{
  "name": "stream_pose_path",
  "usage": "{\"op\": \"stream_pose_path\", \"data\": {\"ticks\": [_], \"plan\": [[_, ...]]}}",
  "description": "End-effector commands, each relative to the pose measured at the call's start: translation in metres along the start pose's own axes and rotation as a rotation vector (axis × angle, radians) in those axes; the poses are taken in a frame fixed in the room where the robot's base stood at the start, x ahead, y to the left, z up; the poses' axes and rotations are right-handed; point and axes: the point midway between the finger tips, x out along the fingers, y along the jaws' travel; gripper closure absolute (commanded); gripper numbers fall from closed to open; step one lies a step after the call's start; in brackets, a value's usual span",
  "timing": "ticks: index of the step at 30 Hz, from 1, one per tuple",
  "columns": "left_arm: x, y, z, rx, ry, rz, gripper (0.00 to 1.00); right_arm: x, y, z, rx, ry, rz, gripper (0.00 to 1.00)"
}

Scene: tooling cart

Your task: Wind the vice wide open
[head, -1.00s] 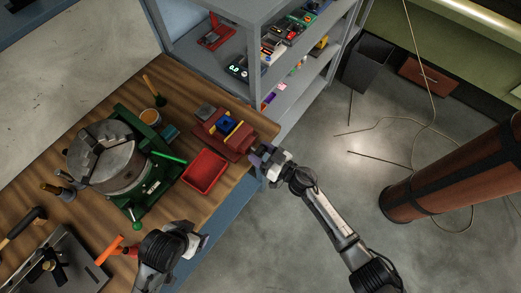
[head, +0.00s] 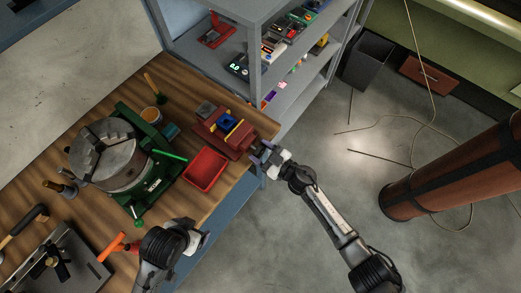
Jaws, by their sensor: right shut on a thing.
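The red vice (head: 232,143) sits at the right end of the wooden bench. A small blue piece (head: 227,122) and a yellow strip (head: 235,131) show at its jaws. My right gripper (head: 262,157) is at the front end of the vice, past the bench edge, shut at the handle end; the handle itself is mostly hidden by the fingers. My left gripper (head: 201,238) is low over the front bench edge, apart from the vice; its fingers are too small and turned to read.
A red tray (head: 205,169) lies beside the vice. A green rotary table with a chuck (head: 108,160) stands left of it. An orange-handled tool (head: 112,246) is near my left arm. Grey shelves (head: 255,45) rise behind the bench.

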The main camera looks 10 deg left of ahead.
Motion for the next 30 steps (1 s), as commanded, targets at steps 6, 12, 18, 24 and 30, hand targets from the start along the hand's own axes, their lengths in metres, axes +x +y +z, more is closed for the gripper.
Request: {"op": "stream_pose_path", "data": {"ticks": [6,12,18,24,30], "plan": [[0.000,-0.002,0.001,0.007,-0.001,-0.006,0.18,0.000,0.000,0.001,0.001,-0.003,0.000,0.38],[0.000,-0.002,0.001,0.007,-0.001,-0.006,0.18,0.000,0.000,0.001,0.001,-0.002,0.000,0.19],[0.000,-0.002,0.001,0.005,-0.001,-0.004,0.18,0.000,0.000,0.001,0.001,-0.001,0.000,0.18],[-0.002,0.000,-0.001,-0.002,0.000,0.001,0.18,-0.012,0.000,0.001,0.001,-0.002,0.001,0.18],[-0.006,0.001,-0.002,-0.005,0.000,0.004,0.18,-0.048,0.000,0.001,0.002,-0.004,0.000,0.18]]}}
